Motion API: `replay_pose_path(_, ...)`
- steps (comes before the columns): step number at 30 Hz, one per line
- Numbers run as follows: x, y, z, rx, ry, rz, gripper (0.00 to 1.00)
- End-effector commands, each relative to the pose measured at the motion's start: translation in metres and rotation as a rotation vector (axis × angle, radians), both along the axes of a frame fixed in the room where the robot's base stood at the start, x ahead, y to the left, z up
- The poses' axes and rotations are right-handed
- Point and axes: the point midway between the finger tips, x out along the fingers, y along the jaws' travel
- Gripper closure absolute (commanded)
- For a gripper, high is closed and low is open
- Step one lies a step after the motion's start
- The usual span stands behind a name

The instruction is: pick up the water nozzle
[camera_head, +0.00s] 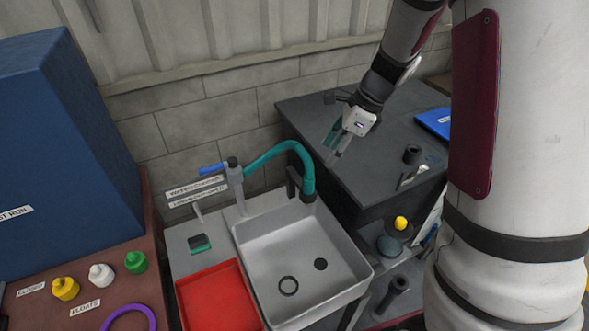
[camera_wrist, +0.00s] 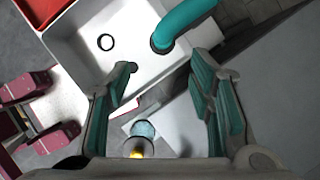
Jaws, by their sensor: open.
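A teal hose (camera_head: 277,152) arches from the tap to the sink's back right rim. Its downturned end (camera_head: 308,188), which looks like the water nozzle, sits by a dark bracket (camera_head: 291,182). In the wrist view this end (camera_wrist: 162,43) hangs over the sink at the top, with a dark ring at its mouth. My gripper (camera_head: 335,147) is open and empty, with teal pads, up and to the right of the nozzle in the head view. In the wrist view the gap between my fingers (camera_wrist: 165,105) lies below the nozzle, and neither finger touches it.
The white sink (camera_head: 258,238) stands beside a red tray (camera_head: 218,300). A dark counter (camera_head: 380,125) holds a black cylinder (camera_head: 412,154). A yellow-topped item (camera_head: 400,223) stands lower right. A blue box (camera_head: 60,150) and several coloured knobs are at left.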

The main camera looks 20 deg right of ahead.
Motion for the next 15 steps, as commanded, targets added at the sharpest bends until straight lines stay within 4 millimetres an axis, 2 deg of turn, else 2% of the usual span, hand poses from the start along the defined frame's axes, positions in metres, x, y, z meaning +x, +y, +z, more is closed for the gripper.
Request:
replay_pose_path(9,0.008,0.02,-0.052,0.001,0.006,0.002,0.51)
replay_pose_path(15,0.013,0.028,-0.073,0.0,0.001,0.003,0.51)
